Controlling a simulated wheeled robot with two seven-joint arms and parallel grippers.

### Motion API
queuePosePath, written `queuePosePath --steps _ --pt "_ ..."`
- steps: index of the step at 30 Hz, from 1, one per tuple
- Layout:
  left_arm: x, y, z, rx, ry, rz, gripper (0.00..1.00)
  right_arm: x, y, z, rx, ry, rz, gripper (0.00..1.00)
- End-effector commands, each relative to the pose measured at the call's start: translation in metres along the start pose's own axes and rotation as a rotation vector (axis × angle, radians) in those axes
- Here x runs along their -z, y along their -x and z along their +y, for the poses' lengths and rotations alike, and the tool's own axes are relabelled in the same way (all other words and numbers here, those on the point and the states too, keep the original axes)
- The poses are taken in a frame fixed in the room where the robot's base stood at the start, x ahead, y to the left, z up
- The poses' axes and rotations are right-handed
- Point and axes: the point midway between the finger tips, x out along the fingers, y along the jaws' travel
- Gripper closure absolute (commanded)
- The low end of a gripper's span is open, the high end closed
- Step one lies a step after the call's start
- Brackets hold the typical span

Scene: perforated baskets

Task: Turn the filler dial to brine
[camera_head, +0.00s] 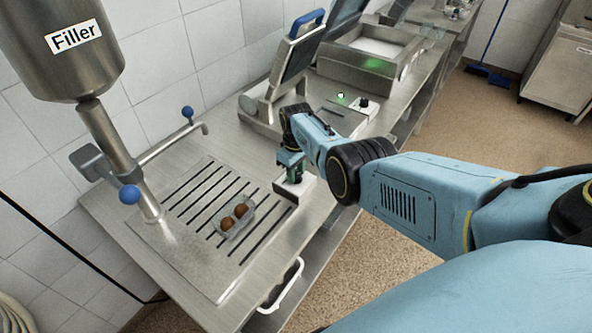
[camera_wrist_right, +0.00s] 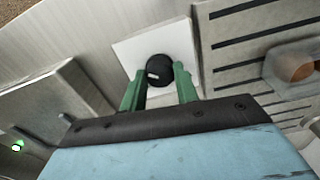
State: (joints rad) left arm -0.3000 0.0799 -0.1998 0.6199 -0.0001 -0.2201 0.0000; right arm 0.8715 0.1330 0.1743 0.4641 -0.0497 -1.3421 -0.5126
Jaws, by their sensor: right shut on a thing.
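The filler (camera_head: 66,45) is a metal tank labelled "Filler" at the upper left, with a pipe running down to the steel table. The filler dial is a round black knob (camera_wrist_right: 160,70) with a small white mark, on a white square base (camera_wrist_right: 128,50); the base also shows in the head view (camera_head: 296,190). My right gripper (camera_wrist_right: 160,82) has its green fingers on either side of the knob and is shut on it. In the head view my right gripper (camera_head: 291,168) points down over the base and hides the knob. No brine lettering is readable. My left gripper is not in view.
A clear tray with brown round items (camera_head: 236,218) sits on the slotted drain grate (camera_head: 190,195). A second black knob on a white base (camera_head: 364,105) stands farther back, near a machine with a blue handle (camera_head: 300,55).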

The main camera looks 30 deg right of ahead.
Motion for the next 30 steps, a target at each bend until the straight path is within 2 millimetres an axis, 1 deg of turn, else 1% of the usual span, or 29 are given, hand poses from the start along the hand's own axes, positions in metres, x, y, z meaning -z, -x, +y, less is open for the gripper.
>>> queuePosePath --steps 3,9,25,26,30 --pt "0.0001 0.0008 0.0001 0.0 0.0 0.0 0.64 -0.0005 0.0004 0.001 -0.002 -0.055 -0.002 0.93" --pt "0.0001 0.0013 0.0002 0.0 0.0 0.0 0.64 -0.0006 0.0003 0.0009 -0.002 -0.111 -0.002 0.93" --pt "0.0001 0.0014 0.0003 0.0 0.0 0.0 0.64 -0.0005 0.0002 0.0008 -0.001 -0.131 -0.001 0.93" --pt "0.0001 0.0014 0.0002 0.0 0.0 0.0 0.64 -0.0005 0.0002 0.0008 -0.001 -0.131 -0.001 0.66" --pt "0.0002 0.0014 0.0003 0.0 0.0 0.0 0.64 -0.0003 0.0002 0.0006 -0.001 -0.13 -0.001 0.48"
